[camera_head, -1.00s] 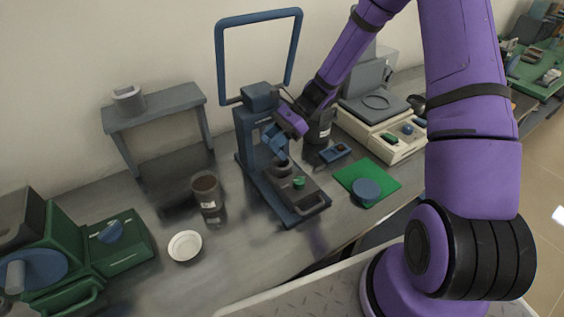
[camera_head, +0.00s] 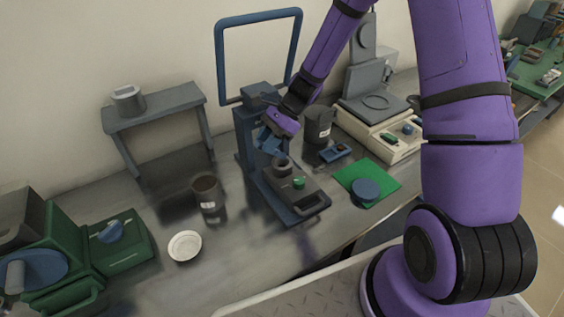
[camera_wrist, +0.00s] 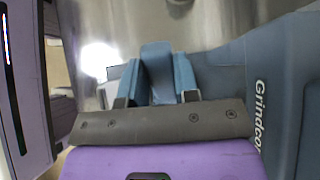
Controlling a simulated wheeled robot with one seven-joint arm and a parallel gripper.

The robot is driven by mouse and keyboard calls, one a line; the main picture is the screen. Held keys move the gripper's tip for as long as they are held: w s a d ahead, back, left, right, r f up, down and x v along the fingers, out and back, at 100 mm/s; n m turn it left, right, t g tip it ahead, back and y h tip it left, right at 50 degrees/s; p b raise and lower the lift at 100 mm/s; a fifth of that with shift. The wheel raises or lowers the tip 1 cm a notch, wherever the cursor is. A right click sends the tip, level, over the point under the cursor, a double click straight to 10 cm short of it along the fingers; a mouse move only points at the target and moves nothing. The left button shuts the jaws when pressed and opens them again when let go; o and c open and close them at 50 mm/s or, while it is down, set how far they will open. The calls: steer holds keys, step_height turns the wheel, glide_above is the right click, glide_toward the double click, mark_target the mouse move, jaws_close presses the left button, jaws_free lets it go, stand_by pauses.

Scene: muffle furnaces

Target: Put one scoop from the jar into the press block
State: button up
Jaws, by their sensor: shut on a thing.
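My gripper (camera_head: 268,142) is at the blue press frame, just above and behind the press block (camera_head: 281,168), a dark block with a round top opening. In the wrist view my gripper's blue fingers (camera_wrist: 157,78) are shut on a narrow blue piece (camera_wrist: 155,62), which looks like the scoop's handle. The scoop's bowl and any load are hidden. An open dark jar (camera_head: 208,204) with brown contents and a white label stands left of the press. A second dark jar (camera_head: 318,122) stands behind, right of my gripper.
The blue press (camera_head: 246,135) with its tall loop handle stands close beside my gripper; its lettered side (camera_wrist: 285,100) fills the right of the wrist view. A white dish (camera_head: 185,246), a green mat (camera_head: 385,176), a grey stand (camera_head: 160,113) and a balance (camera_head: 385,122) are around it.

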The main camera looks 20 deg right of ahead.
steer(key=shift+a+h, duration=0.2)
steer(key=shift+h, duration=0.1)
steer(key=shift+s+a+f+h, duration=0.15)
steer(key=shift+a+f+h, duration=0.1)
steer(key=shift+a+h, duration=0.2)
steer(key=shift+a+f+t+h, duration=0.15)
steer(key=shift+a+f+h, duration=0.15)
steer(key=shift+h, duration=0.3)
steer(key=shift+a+f+t+h, duration=0.2)
steer(key=shift+f+h, duration=0.15)
steer(key=shift+h, duration=0.2)
steer(key=shift+s+a+f, duration=0.1)
steer(key=shift+s+a+f+t+h, duration=0.1)
steer(key=shift+a+f+t+h, duration=0.15)
steer(key=shift+f+h, duration=0.45)
steer(key=shift+a+f+t+h, duration=0.1)
steer(key=shift+a+f+h, duration=0.25)
steer(key=shift+h, duration=0.65)
